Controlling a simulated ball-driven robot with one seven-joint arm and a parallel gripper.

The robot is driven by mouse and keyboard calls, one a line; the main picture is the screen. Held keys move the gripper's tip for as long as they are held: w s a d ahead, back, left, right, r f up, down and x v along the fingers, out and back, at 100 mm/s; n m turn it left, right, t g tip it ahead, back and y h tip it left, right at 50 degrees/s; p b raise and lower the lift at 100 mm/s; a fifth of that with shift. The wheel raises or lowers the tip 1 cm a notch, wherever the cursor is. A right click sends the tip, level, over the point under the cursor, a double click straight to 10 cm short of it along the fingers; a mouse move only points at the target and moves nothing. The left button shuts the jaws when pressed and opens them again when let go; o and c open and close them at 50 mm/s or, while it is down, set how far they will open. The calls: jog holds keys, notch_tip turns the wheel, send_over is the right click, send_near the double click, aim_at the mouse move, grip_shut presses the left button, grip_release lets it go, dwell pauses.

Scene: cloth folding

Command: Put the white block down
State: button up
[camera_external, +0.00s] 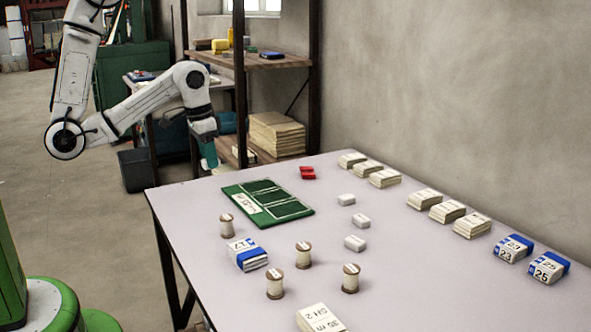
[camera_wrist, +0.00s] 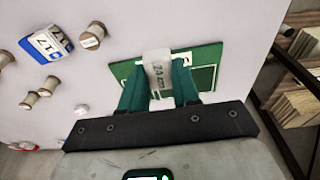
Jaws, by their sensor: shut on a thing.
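My gripper (camera_wrist: 160,72) has two teal fingers shut on a white block (camera_wrist: 157,66) with dark lettering, seen in the wrist view between the fingertips. In that view the block lies in front of a green board with white outlines (camera_wrist: 207,58). The gap between block and board cannot be judged. In the external view my gripper (camera_external: 209,156) is above the far left edge of the table, behind the green board (camera_external: 240,192). The held block cannot be made out there.
On the table (camera_external: 410,290), small white blocks (camera_external: 355,243) lie right of the board. Several thread spools (camera_external: 303,255) and a blue-banded stack (camera_external: 248,255) stand in front. A red item (camera_external: 307,172) is behind, and pale stacks (camera_external: 447,211) line the wall side.

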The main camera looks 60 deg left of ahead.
jog(key=w+d+f, duration=0.1)
jog(key=w+f, duration=0.2)
jog(key=w, duration=0.5)
send_over(260, 204)
jog(key=s, duration=0.1)
notch_tip(260, 204, down, 5)
jog(key=shift+s+a+f, duration=0.1)
jog(key=shift+s+a, duration=0.05)
jog(key=shift+w+f, duration=0.35)
jog(key=shift+f, duration=1.7)
jog(key=shift+f, duration=0.15)
jog(key=o, duration=1)
